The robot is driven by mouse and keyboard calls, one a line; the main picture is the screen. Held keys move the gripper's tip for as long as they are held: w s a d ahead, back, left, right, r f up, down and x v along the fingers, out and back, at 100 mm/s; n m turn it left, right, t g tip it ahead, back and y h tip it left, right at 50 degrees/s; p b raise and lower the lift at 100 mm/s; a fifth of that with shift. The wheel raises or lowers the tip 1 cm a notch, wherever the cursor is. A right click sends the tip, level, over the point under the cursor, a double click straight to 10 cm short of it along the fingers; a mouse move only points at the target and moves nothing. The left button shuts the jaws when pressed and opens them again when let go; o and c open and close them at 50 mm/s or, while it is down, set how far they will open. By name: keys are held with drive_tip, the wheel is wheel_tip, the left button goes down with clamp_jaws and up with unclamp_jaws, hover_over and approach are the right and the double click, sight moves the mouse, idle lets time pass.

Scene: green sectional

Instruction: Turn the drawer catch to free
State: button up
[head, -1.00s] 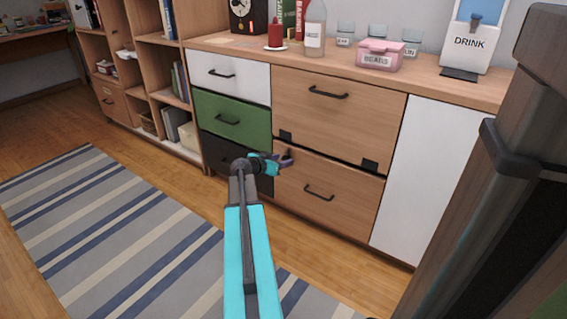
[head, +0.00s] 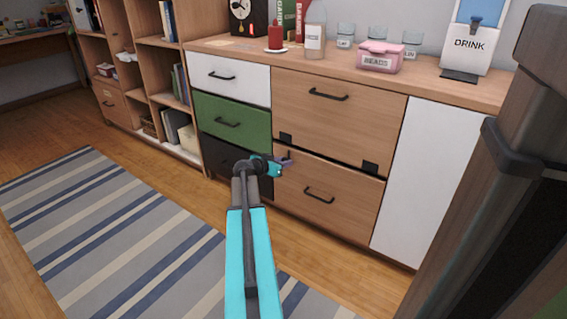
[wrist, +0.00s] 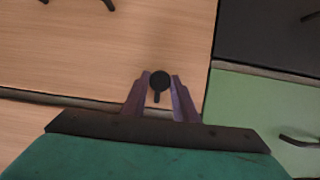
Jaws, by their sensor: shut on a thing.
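The drawer catch (wrist: 159,82) is a small dark round knob with a short tab, on the lower wooden drawer front (wrist: 110,50) near its edge. In the wrist view the tab points down, toward my gripper. My gripper (wrist: 159,88) has its two purple fingers on either side of the catch, shut on it. In the head view my gripper (head: 287,162) is at the upper left corner of the lower wooden drawer (head: 345,205), and the catch is mostly hidden there. This drawer looks closed, with a dark bar handle (head: 319,195).
The black drawer (head: 222,157) and green drawer (head: 232,121) are left of the catch. An upper wooden front (head: 340,115) with a handle is above, and a white door (head: 435,170) is at the right. A striped rug (head: 110,230) covers the floor in front.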

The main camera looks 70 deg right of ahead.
drive_tip(key=shift+n, duration=0.3)
drive_tip(key=n+g+p, duration=0.2)
drive_tip(key=n, duration=0.2)
drive_tip(key=n+g+p, duration=0.2)
drive_tip(key=n, duration=0.2)
drive_tip(key=n+g+h+p, duration=0.1)
drive_tip(key=n+g+p, duration=0.1)
drive_tip(key=n, duration=0.3)
drive_tip(key=shift+w+f+g+p, duration=0.3)
drive_tip(key=shift+f+g+p, duration=0.1)
drive_tip(key=shift+g, duration=0.2)
idle(0.4)
drive_tip(key=o, duration=1)
drive_tip(key=shift+w, duration=0.15)
